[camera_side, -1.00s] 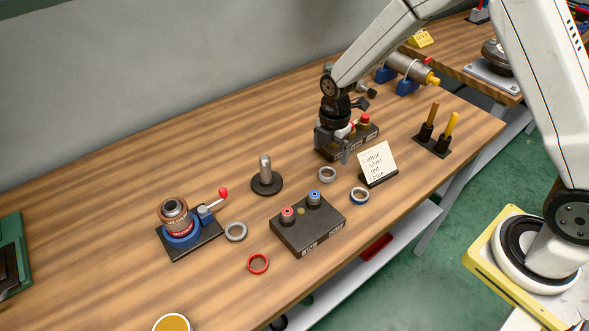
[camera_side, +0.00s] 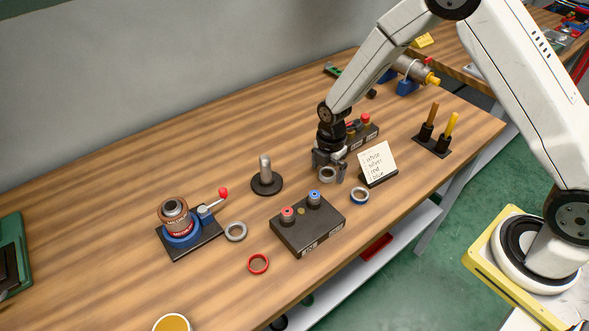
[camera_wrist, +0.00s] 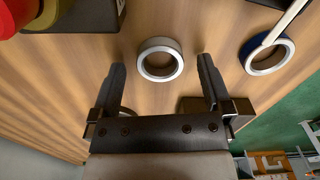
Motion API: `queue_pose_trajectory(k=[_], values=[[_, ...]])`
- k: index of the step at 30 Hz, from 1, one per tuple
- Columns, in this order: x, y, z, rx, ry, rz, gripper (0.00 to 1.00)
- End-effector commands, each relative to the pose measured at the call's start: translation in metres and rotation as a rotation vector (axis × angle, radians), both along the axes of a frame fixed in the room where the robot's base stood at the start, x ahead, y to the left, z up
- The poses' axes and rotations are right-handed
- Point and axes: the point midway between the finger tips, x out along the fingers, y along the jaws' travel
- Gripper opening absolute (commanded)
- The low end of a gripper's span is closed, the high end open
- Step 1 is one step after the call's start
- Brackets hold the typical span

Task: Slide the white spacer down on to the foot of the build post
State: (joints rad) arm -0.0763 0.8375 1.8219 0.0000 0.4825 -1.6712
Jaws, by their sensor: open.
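The build post (camera_side: 265,166) is a bare grey upright pin on a round dark foot (camera_side: 267,184), left of my gripper. A pale grey ring (camera_side: 327,174) lies flat on the table to the right of the post. Another grey ring (camera_side: 235,232) lies to the left of the post. I cannot tell for sure which of the two is the white spacer. My gripper (camera_side: 329,171) is open and empty, low over the right-hand ring. In the wrist view this ring (camera_wrist: 141,65) shows between the spread fingertips (camera_wrist: 161,67); no contact is visible.
A blue ring (camera_side: 359,196) lies right of my gripper, beside a note card (camera_side: 377,161). A red ring (camera_side: 258,264) lies at the front. A dark button box (camera_side: 308,236) stands in front of the post.

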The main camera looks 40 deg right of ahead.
Motion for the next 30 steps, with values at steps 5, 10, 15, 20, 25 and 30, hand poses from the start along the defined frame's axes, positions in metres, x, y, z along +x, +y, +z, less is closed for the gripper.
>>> queue_pose_trajectory(k=[5, 10, 15, 20, 25, 30], values=[[-0.0001, -0.0002, -0.0063, 0.0, -0.001, 0.0, 1.0], [0.0, -0.0002, -0.0062, 0.0, -0.001, 0.0, 1.0], [0.0, -0.0002, -0.006, 0.0, -0.001, 0.0, 1.0], [-0.0001, -0.0002, -0.006, 0.0, 0.0, 0.0, 0.87], [-0.0001, -0.0002, -0.0059, 0.0, 0.0, 0.0, 0.33], [0.0, -0.0002, -0.0059, 0.0, -0.001, 0.0, 0.05]])
